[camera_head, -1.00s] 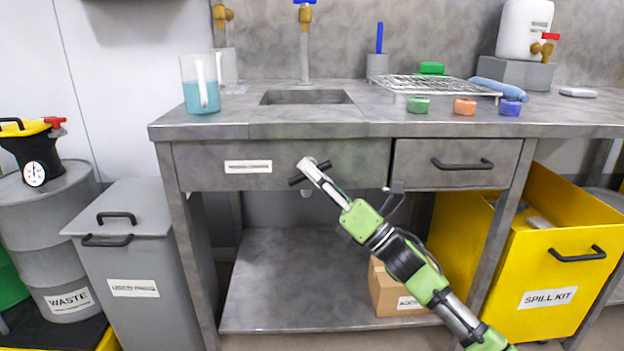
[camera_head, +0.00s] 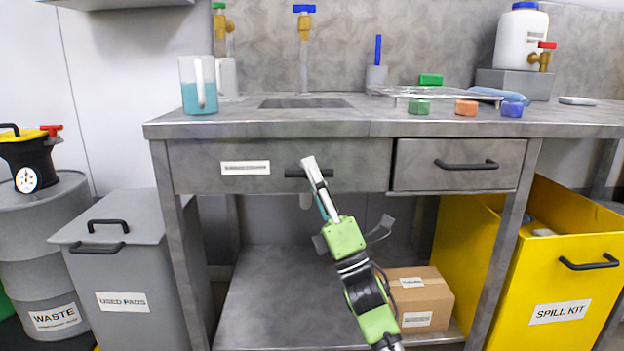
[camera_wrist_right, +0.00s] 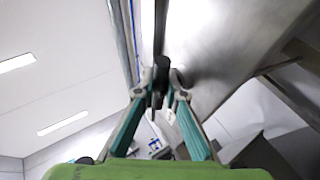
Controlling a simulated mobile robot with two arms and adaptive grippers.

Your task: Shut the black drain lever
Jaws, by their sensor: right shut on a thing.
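The black drain lever (camera_head: 293,173) is a short bar on the grey front panel below the sink. It lies about level in the head view, with its middle hidden behind my right gripper (camera_head: 309,164). My right gripper is shut on the lever. In the right wrist view the dark lever (camera_wrist_right: 161,74) stands between the teal fingers of my right gripper (camera_wrist_right: 160,98). My left gripper is not in view.
A drawer with a black handle (camera_head: 466,164) is right of the panel. The steel bench top (camera_head: 340,128) juts above the lever. A cardboard box (camera_head: 430,290) stands on the lower shelf. A yellow spill kit bin (camera_head: 558,277) stands right, a grey used-pads bin (camera_head: 150,275) left.

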